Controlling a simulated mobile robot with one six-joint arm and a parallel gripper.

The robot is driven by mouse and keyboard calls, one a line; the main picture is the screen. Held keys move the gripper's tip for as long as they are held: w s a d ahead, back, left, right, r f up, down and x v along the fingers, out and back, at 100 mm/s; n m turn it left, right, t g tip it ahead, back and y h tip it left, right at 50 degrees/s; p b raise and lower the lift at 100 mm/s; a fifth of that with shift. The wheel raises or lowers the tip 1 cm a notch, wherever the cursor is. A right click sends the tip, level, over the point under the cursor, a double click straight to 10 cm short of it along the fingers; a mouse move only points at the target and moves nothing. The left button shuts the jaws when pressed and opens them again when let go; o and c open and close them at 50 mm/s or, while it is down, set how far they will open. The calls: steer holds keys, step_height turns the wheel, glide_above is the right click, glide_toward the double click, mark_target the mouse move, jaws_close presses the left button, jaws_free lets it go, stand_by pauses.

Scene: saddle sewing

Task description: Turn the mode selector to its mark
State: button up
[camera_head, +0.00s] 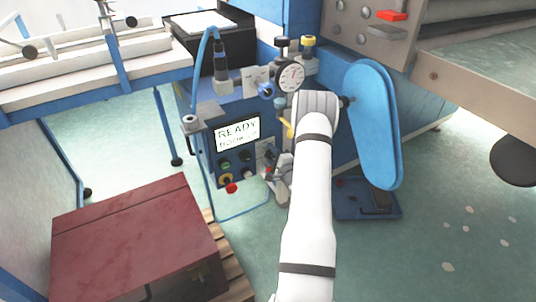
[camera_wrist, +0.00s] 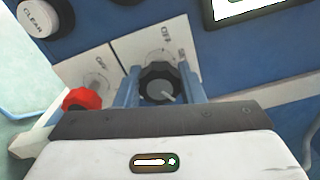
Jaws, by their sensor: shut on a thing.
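The mode selector is a black knob (camera_wrist: 160,84) with a pale pointer line, on a white label plate (camera_wrist: 135,45) in the wrist view. Its pointer aims to the lower right. My gripper (camera_wrist: 161,88) has its two blue-grey fingers on either side of the knob, shut on it. In the head view my gripper (camera_head: 272,168) is at the lower right of the blue control panel (camera_head: 205,150). The knob is hidden there by my gripper. Some print shows on the plate, too small to read fully.
A red knob (camera_wrist: 82,100) sits close left of my gripper. A button marked CLEAR (camera_wrist: 38,18) is at the upper left. The display (camera_head: 238,134) reads READY. A red button (camera_head: 231,188) is below it. A blue guard (camera_head: 374,125) stands right of my arm, a dark red box (camera_head: 135,235) at lower left.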

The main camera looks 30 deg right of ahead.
steer(key=shift+a+f, duration=0.1)
steer(key=shift+a, duration=0.15)
stand_by(0.3)
steer(key=o, duration=1)
steer(key=shift+d, duration=0.15)
steer(key=s, duration=0.2)
steer(key=s+p, duration=0.1)
steer(key=s, duration=0.2)
steer(key=s+p, duration=0.1)
steer(key=s, duration=0.1)
steer(key=shift+s+a, duration=0.25)
steer(key=shift+s, duration=0.1)
steer(key=shift+s, duration=0.1)
